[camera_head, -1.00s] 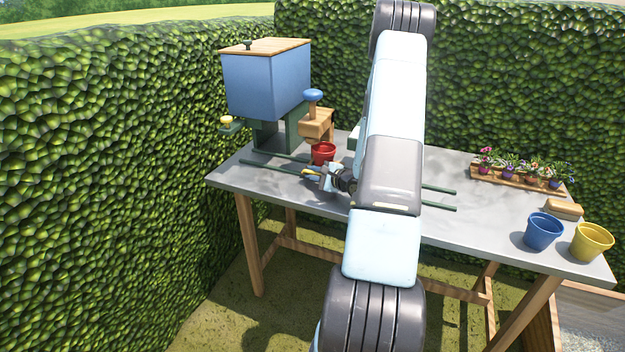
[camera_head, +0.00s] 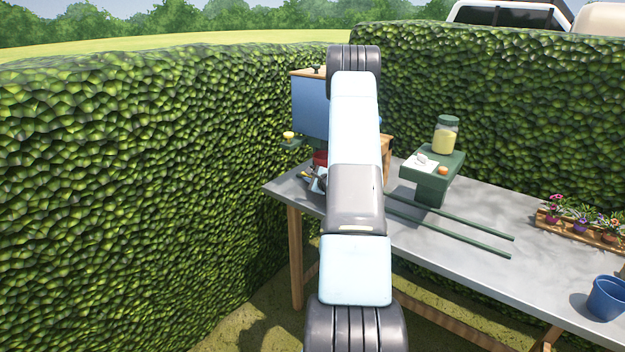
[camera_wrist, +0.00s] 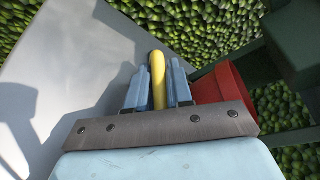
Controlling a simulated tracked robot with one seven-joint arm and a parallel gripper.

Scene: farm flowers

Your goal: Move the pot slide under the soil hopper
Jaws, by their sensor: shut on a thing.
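The soil hopper (camera_head: 310,108) is a blue box with a wooden lid at the table's far left end, partly hidden by my arm. The red pot (camera_head: 320,158) stands below the hopper, mostly hidden by my arm; it also shows in the wrist view (camera_wrist: 225,84), right of my fingers. The slide's body is hidden; its yellow handle (camera_wrist: 158,80) is between my fingers. My gripper (camera_head: 314,180) is shut on this handle, just in front of the pot. The green slide rails (camera_head: 450,225) run rightward along the grey table.
A green stand (camera_head: 432,175) holds a jar of yellow stuff (camera_head: 446,135) behind the rails. A flower tray (camera_head: 580,227) and a blue pot (camera_head: 606,298) stand at the right. A wooden part (camera_head: 387,145) shows beside my arm. Hedges border the table's left and back.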

